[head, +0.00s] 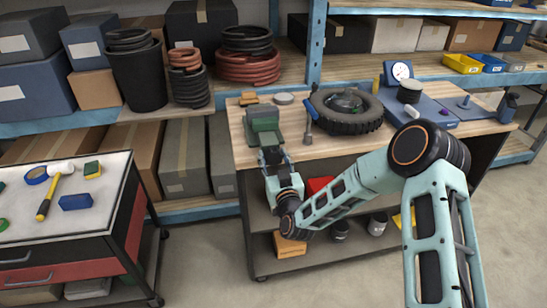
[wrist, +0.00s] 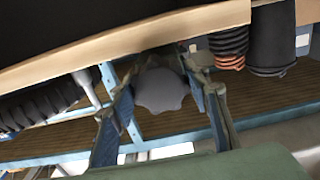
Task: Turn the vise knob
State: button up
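The green vise (head: 264,124) stands at the front left corner of the wooden workbench. Its knob is a grey lobed disc (wrist: 160,91) at the middle of the wrist view, below the bench edge. In the head view my gripper hides the knob. My gripper (head: 270,157) is in front of the vise, just off the bench's front edge. In the wrist view its two fingers (wrist: 160,80) are apart, one on each side of the knob. I cannot tell whether either finger touches it.
A black tyre (head: 346,112) lies on the workbench (head: 315,146) right of the vise, with a T-handled tool beside it. A blue surface plate with a dial gauge (head: 400,72) is further right. The tool cart (head: 100,200) stands left, with open floor between.

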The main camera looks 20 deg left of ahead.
jog(key=c, duration=0.4)
jog(key=shift+f+b, duration=0.1)
jog(key=shift+b, duration=0.3)
jog(key=shift+f+m+b, duration=0.15)
jog(key=shift+m+b, duration=0.85)
jog(key=shift+b, duration=0.2)
jog(key=m+b, duration=0.2)
jog(key=b, duration=0.1)
jog(key=shift+m, duration=0.3)
jog(key=m+b, duration=0.4)
jog(key=b, duration=0.1)
jog(key=shift+m, duration=0.3)
jog(key=m+b, duration=0.4)
jog(key=m, duration=0.1)
jog(key=shift+b, duration=0.4)
jog(key=m+b, duration=0.1)
jog(key=m, duration=0.1)
jog(key=m+b, duration=0.2)
jog(key=m, duration=0.1)
jog(key=shift+r+m, duration=0.2)
jog(key=shift+m, duration=0.1)
